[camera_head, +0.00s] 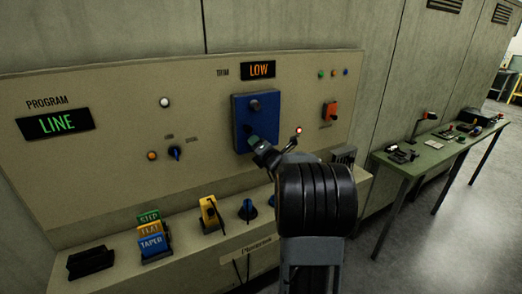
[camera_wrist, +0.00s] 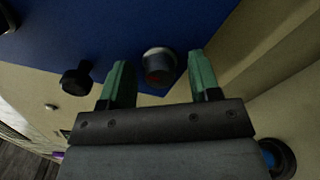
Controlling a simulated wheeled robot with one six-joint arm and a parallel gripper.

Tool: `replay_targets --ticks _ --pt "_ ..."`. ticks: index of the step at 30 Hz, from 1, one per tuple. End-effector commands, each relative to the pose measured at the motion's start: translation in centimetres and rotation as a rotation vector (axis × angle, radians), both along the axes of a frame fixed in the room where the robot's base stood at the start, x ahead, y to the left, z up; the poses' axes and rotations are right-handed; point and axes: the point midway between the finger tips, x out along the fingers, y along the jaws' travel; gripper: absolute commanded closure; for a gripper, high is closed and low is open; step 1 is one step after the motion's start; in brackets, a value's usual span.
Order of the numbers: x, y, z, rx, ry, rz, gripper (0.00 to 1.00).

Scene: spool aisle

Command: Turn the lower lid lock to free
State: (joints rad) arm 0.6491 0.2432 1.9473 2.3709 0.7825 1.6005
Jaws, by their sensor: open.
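A blue lid (camera_head: 243,116) is on the beige panel, with a dark round knob (camera_head: 255,105) on its upper part. The blue lid fills the top of the wrist view (camera_wrist: 120,30). My gripper (camera_head: 257,142) is at the lid's lower part and covers what is there. In the wrist view my gripper (camera_wrist: 160,82) is open, with green fingertips on either side of a round, grey-rimmed knob (camera_wrist: 159,63) with a reddish face, near the lid's edge. I see gaps to both fingers. I cannot read which way it is turned.
A black knob (camera_wrist: 77,80) is left of the fingers in the wrist view. A ledge below holds coloured blocks (camera_head: 152,245). A green table (camera_head: 450,148) stands right.

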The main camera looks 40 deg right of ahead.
Motion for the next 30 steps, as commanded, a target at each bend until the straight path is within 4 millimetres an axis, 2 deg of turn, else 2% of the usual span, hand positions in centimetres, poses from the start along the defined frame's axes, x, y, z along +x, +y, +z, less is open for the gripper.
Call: replay_targets --ticks 5,18,24,30 --pt "-1.9 0.2 0.0 -0.001 -0.002 -0.002 0.43" --pt "-10.4 1.3 0.0 -0.001 -0.002 -0.003 0.43" --pt "-12.7 1.7 0.0 0.000 -0.001 -0.002 0.43" --pt "-13.6 1.8 0.0 0.000 0.001 -0.001 0.43"
